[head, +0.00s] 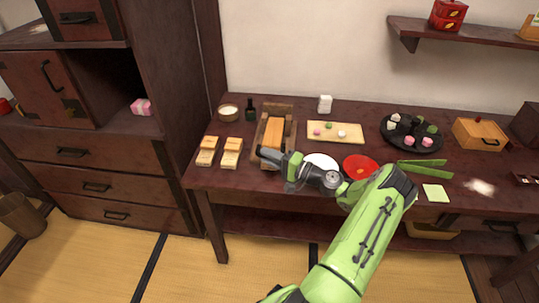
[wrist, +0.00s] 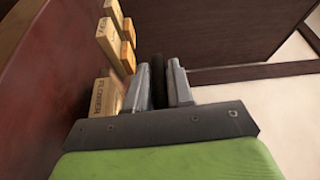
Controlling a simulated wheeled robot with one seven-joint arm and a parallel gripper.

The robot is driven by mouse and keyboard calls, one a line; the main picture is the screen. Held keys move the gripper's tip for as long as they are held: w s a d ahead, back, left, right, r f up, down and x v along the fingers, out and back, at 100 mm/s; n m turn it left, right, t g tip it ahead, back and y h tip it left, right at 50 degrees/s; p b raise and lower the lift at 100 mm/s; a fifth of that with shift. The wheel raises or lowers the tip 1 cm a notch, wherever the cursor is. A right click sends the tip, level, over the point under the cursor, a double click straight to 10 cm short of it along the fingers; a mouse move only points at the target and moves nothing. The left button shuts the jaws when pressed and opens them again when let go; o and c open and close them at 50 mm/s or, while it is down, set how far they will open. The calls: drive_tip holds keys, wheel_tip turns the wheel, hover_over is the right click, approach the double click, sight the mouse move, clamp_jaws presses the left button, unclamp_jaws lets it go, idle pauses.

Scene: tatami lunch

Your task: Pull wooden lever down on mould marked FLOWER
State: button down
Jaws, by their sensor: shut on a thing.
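A pale wooden block marked FLOWER (wrist: 104,96) shows in the wrist view, just left of my fingers. In the head view, a wooden frame with an orange-brown bar (head: 274,132) stands on the table; its near end is partly hidden by my gripper (head: 268,155). My gripper also shows in the wrist view (wrist: 159,88), shut on a dark upright thing (wrist: 158,72) between its fingers. I cannot tell whether this is the lever; no wooden lever shows clearly.
Two wooden moulds (head: 207,150) (head: 231,152) stand left of the frame. A dark bottle (head: 251,108) and a bowl (head: 228,112) stand behind. A white plate (head: 321,161), a red plate (head: 360,165) and a dark tray of sweets (head: 412,142) lie to the right.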

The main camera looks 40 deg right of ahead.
drive_tip(key=shift+d+f, duration=0.1)
drive_tip(key=shift+f, duration=0.05)
drive_tip(key=c, duration=1.1)
unclamp_jaws()
drive_tip(key=shift+d, duration=0.1)
drive_tip(key=p+v, duration=0.2)
drive_tip(key=v, duration=1.3)
drive_tip(key=shift+s, duration=0.4)
